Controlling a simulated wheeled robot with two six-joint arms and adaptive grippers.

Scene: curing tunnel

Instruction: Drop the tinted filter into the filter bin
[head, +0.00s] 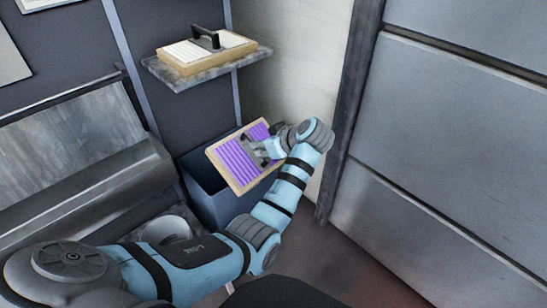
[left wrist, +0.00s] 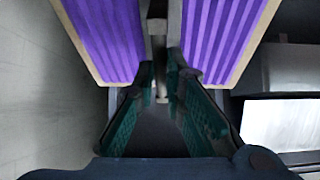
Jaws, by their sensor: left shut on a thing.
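The tinted filter (head: 236,162) has purple pleats and a pale wooden frame. It is tilted in the head view, over the opening of the blue filter bin (head: 209,189). My left gripper (head: 262,151) is shut on the filter's handle, which is mostly hidden by the fingers in the head view. In the left wrist view the purple pleats (left wrist: 105,35) fill both upper sides, with the handle bar between my green-padded fingers (left wrist: 162,95). The bin's inside is largely hidden behind the filter. My right gripper is in neither view.
A second filter (head: 205,50), white with a dark handle, lies on a wall shelf (head: 207,69) above the bin. A grey metal unit (head: 80,150) stands to the left. A large panelled metal door (head: 455,140) is at the right. Floor is free in front of it.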

